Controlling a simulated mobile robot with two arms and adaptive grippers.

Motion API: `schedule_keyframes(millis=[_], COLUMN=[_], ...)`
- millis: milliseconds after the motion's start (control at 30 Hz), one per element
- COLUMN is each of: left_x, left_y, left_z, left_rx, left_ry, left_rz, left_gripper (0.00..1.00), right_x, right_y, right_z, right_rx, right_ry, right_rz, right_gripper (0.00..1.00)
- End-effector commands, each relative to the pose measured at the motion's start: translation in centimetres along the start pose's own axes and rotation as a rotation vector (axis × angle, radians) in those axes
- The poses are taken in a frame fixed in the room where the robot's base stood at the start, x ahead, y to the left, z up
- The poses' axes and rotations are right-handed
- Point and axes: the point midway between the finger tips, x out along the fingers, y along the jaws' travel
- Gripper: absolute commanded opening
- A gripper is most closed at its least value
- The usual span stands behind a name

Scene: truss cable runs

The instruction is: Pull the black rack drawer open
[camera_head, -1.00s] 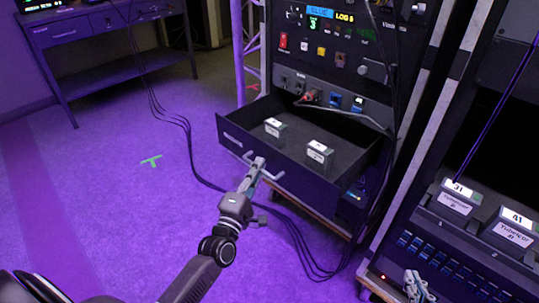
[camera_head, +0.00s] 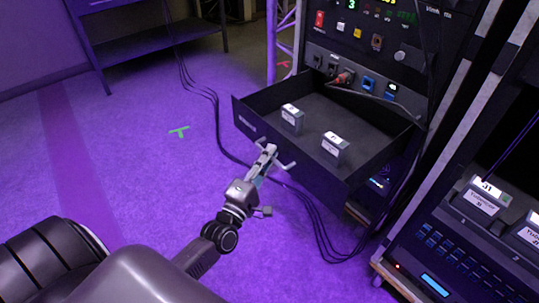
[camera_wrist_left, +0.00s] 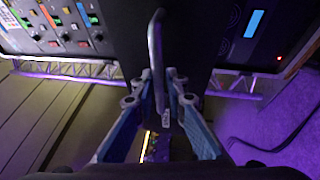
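The black rack drawer (camera_head: 292,158) stands pulled well out of the rack, its inside open to view. Two small grey boxes with white labels, a left one (camera_head: 292,121) and a right one (camera_head: 335,149), stand upright in it. My left gripper (camera_head: 268,152) is at the pale bar handle (camera_head: 287,165) on the drawer front. In the left wrist view, the two fingers (camera_wrist_left: 160,92) close in on the handle (camera_wrist_left: 157,50) from both sides, with the bar between them. My right gripper is not in view.
The rack panel (camera_head: 375,45) with switches and sockets rises behind the drawer. Black cables (camera_head: 215,125) hang and run along the purple floor near my left arm. Another case (camera_head: 475,235) with labelled units stands at right.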

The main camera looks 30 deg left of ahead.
Motion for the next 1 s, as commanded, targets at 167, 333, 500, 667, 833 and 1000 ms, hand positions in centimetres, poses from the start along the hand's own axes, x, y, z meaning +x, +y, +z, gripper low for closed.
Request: schedule_keyframes(millis=[167, 333, 500, 667, 833, 1000], left_x=[0.0, -0.3, -2.5, -5.8, -9.2, -11.3], left_y=[0.1, 0.1, -0.1, -0.1, -0.1, -0.1], left_z=[0.0, 0.0, 0.0, 0.0, 0.0, 0.0], left_rx=[0.000, 0.000, 0.000, 0.001, 0.001, 0.000], left_ry=[0.000, 0.000, -0.001, -0.001, -0.001, -0.001], left_rz=[0.001, 0.001, -0.002, -0.004, -0.004, -0.001], left_gripper=[0.16, 0.16, 0.16, 0.16, 0.16, 0.16], right_x=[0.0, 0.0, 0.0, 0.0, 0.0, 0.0], right_y=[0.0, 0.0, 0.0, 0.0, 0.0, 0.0], right_z=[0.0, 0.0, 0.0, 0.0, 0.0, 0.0], right_rx=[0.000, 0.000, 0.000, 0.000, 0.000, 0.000], right_ry=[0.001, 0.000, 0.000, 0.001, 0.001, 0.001], right_rz=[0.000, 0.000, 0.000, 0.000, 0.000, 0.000], right_gripper=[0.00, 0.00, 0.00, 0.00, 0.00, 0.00])
